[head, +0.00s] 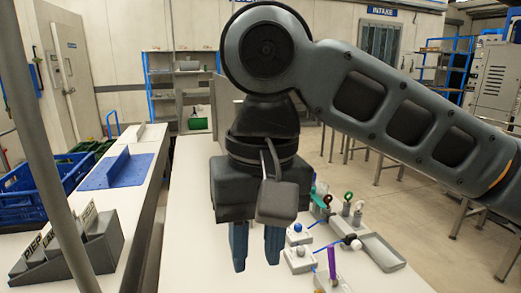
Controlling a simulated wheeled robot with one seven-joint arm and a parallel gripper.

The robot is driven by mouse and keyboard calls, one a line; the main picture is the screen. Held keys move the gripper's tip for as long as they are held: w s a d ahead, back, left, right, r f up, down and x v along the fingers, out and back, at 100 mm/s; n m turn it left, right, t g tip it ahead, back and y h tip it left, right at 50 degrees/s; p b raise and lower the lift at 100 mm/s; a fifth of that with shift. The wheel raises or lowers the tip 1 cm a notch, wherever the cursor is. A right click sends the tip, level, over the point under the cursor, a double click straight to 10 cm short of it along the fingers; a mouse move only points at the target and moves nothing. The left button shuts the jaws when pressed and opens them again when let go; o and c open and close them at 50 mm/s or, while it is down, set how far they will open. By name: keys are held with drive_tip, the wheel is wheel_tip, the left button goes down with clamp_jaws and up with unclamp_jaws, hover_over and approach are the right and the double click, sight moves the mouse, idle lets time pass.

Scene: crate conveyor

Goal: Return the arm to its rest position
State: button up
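My gripper (257,247) hangs pointing down over the white table, in the middle of the head view. Its two blue fingers stand apart with a narrow gap, and nothing shows between them. My dark arm reaches in from the right and bends down at a large round joint above the gripper. The fingertips appear above the table top (200,270), though the exact height cannot be told.
Small fixtures with coloured knobs (298,232) and a grey tray (382,252) lie right of my gripper. At left are a dark card holder (68,250), a blue divider plate (118,172) and a blue crate (25,195). The table left of my gripper is clear.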

drive_tip(key=s+a+f+t+y, duration=0.1)
drive_tip(key=s+a+f+y, duration=0.15)
drive_tip(key=a+y, duration=1.1)
drive_tip(key=s+d+f+m+t+h, duration=0.3)
drive_tip(key=d+f+m+t+h, duration=0.15)
drive_tip(key=d+f+t, duration=0.35)
drive_tip(key=s+d+f+m+t+h, duration=0.3)
drive_tip(key=d+f+m+t, duration=0.35)
drive_tip(key=d, duration=0.35)
drive_tip(key=s+d+n+h, duration=0.3)
drive_tip(key=s+d, duration=0.5)
drive_tip(key=s, duration=0.3)
drive_tip(key=s+d+f+n+h, duration=0.1)
drive_tip(key=s+d+n+h, duration=0.2)
drive_tip(key=s+d, duration=0.6)
drive_tip(key=shift+s+d+f+n+g+h, duration=0.35)
drive_tip(key=shift+s+n, duration=0.45)
drive_tip(key=shift+s, duration=0.35)
